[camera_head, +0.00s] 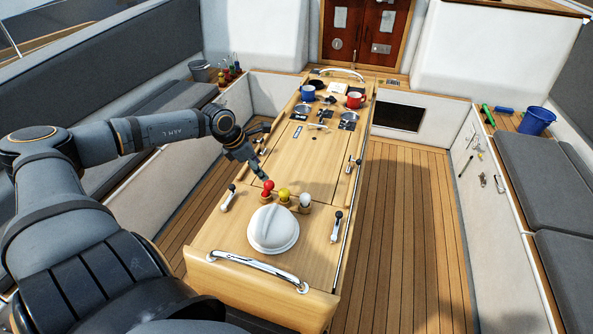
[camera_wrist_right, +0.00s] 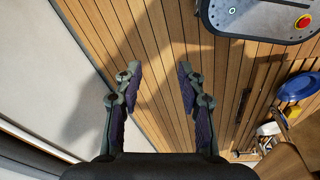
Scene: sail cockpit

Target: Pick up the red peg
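The red peg (camera_head: 268,187) has a round red head and stands upright in the wooden table, leftmost in a short row with a yellow peg (camera_head: 284,195) and a white peg (camera_head: 305,202). My left gripper (camera_head: 258,170) is just behind and above the red peg, fingers pointing down toward it. A small gap seems to show between them, but contact is hard to judge. The finger opening is too small to tell. My right gripper (camera_wrist_right: 158,88) shows in the right wrist view, fingers spread wide and empty above the plank floor.
A white domed cover (camera_head: 273,230) sits in front of the pegs. A steel handrail (camera_head: 258,267) lines the table's front edge. Winch handles (camera_head: 336,226) and mugs (camera_head: 355,98) are also on the table. The floor right of the table is clear.

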